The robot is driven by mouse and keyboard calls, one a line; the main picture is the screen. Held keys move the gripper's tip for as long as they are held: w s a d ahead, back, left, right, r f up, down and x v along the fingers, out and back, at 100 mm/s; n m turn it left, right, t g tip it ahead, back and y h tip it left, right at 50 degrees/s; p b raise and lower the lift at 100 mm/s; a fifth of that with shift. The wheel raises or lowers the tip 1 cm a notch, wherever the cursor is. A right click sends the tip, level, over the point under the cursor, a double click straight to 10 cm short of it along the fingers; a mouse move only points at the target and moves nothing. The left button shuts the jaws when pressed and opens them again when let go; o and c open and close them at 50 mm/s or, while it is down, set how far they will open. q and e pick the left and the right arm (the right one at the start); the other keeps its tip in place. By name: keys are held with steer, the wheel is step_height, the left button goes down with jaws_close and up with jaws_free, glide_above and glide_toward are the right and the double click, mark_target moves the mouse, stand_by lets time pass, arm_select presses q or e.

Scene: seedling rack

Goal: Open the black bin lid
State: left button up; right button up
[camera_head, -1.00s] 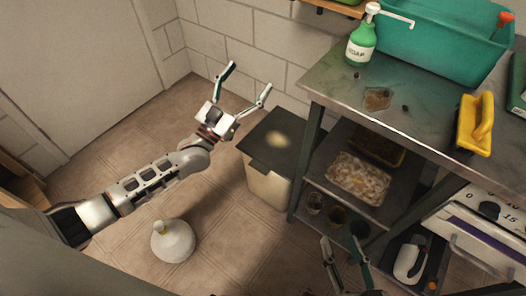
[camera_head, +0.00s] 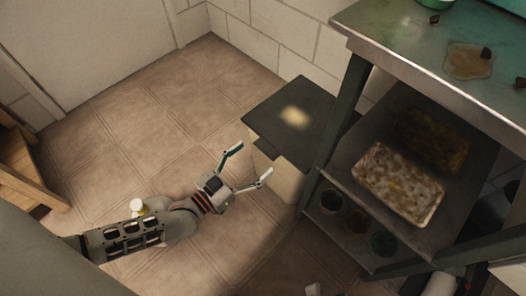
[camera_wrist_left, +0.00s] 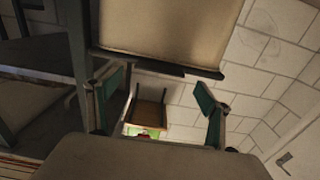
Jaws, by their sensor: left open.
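The black bin lid (camera_head: 290,118) lies flat and shut on the cream bin (camera_head: 287,184), with a pale spot of light on top. The bin stands against the rack's left side. My left gripper (camera_head: 254,162) is open and empty, just left of the bin's front and apparently below the lid's edge. In the left wrist view the cream bin wall (camera_wrist_left: 165,32) fills the top, with the lid's dark edge (camera_wrist_left: 135,63) under it, between the open fingers (camera_wrist_left: 158,105). Whether a finger touches the lid is unclear. My right gripper is not clearly visible.
A metal rack (camera_head: 440,85) stands right of the bin, with a food-like tray (camera_head: 400,182) and several dark pots (camera_head: 357,220) on its shelves. A white bottle (camera_head: 137,208) is mostly hidden behind my left arm.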

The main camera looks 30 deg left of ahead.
mark_target(263, 152)
arm_select(q)
steer(key=x, duration=0.3)
steer(key=shift+w+f+b, duration=0.1)
steer(key=shift+f+b, duration=0.1)
steer(key=shift+b, duration=0.15)
steer(key=shift+w+d+r, duration=0.1)
steer(key=shift+w+d, duration=0.1)
steer(key=shift+w, duration=0.15)
arm_select(e)
steer(key=shift+s+a+m, duration=0.1)
steer(key=shift+a+m, duration=0.3)
steer(key=shift+m, duration=0.3)
